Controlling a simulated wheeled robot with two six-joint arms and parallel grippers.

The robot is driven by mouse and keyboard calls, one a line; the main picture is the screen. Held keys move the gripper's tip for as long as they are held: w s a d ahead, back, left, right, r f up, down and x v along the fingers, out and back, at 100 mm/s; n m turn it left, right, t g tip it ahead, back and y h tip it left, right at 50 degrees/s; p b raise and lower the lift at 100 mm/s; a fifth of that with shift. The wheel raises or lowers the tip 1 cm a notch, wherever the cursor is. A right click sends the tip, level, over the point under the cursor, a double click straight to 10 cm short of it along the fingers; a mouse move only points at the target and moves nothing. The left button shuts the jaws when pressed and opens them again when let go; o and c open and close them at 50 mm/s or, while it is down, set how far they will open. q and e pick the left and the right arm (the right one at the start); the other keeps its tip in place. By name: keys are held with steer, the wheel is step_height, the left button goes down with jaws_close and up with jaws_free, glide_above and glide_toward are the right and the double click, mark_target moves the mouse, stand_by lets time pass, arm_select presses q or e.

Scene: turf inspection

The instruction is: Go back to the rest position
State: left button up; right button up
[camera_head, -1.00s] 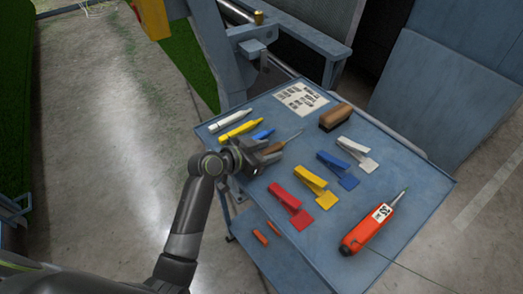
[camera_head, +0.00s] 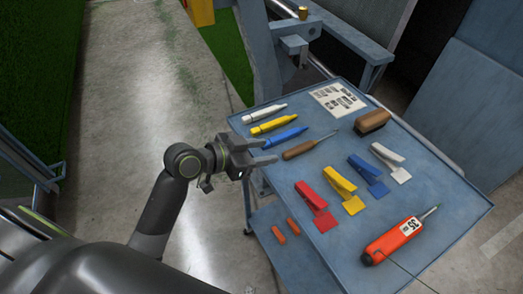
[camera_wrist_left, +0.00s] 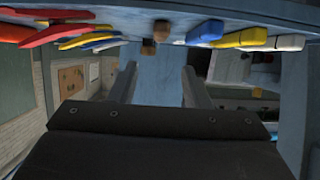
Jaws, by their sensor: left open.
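My left gripper (camera_head: 258,158) is open and empty at the left edge of the blue cart top (camera_head: 405,222). Its fingers point right, toward a wooden-handled tool (camera_head: 300,150), with a small gap between them. In the left wrist view the two open fingers (camera_wrist_left: 155,85) show nothing between them, and the cart edge runs across the top. My right gripper is not in view.
On the cart lie white (camera_head: 264,113), yellow (camera_head: 274,125) and blue (camera_head: 286,137) markers, a brush (camera_head: 372,121), several coloured clips such as the red one (camera_head: 312,196), an orange tool (camera_head: 393,240) and a printed sheet (camera_head: 337,98). Open floor (camera_head: 150,80) lies left.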

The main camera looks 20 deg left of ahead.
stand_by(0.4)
arm_select(q)
steer(key=s+a+f+n+g+y, duration=0.2)
steer(key=s+a+f+n+y, duration=0.15)
steer(key=s, duration=0.45)
steer(key=s+a+f+n+g+y, duration=0.25)
steer(key=s+a+f, duration=0.25)
steer(key=s, duration=0.3)
steer(key=s+a+f+n+g+y, duration=0.2)
steer(key=s+a+f+y, duration=0.25)
steer(key=s, duration=0.45)
step_height(320, 180, down, 25)
steer(key=a+g, duration=0.2)
steer(key=s+d+f, duration=0.1)
steer(key=s+f, duration=1.4)
steer(key=f, duration=0.1)
steer(key=shift+n+g+h, duration=0.3)
steer(key=shift+g+h, duration=0.05)
